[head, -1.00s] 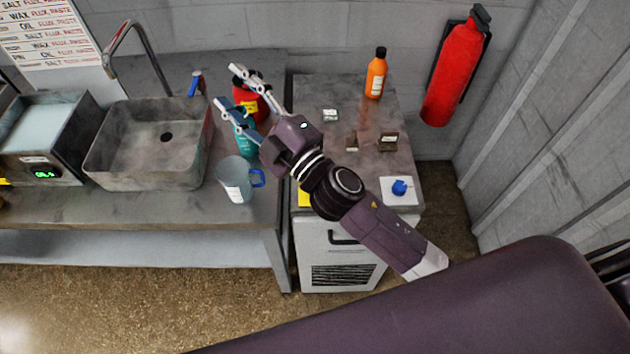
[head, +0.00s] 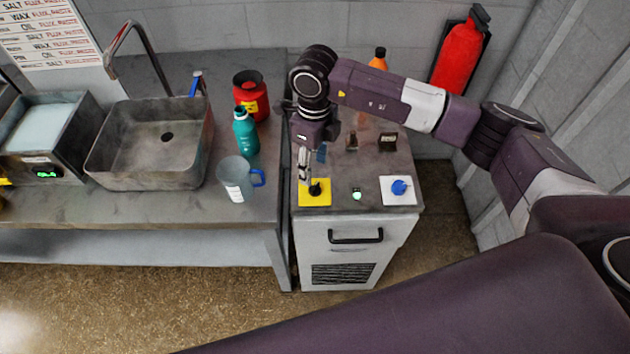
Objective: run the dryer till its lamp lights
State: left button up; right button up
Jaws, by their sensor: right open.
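A white cabinet (head: 340,240) with a front grille and a handle stands right of the bench; I take it for the dryer. On its top front edge are a black knob (head: 316,189) on a yellow plate, a small lamp (head: 357,194) glowing pale green, and a blue knob (head: 400,187) on a white plate. My right gripper (head: 311,170) points down over the yellow plate, open, its fingertips just behind the black knob. I cannot tell whether it touches the knob. My left gripper is not in view.
Two small dark blocks (head: 387,142) and an orange bottle (head: 378,60), partly behind my arm, are on the cabinet top. On the bench are a jug (head: 236,180), a teal bottle (head: 245,132), a red container (head: 251,95), a sink (head: 150,150) and a box with a green display (head: 46,174).

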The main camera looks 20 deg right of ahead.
aim_at(315, 186)
jog(key=shift+d+f, duration=0.25)
jog(key=shift+f, duration=0.05)
notch_tip(315, 186, down, 6)
jog(key=p, duration=0.2)
jog(key=shift+a+p, duration=0.1)
jog(key=shift+p, duration=0.3)
jog(key=shift+f, duration=0.55)
jog(key=shift+c, duration=0.2)
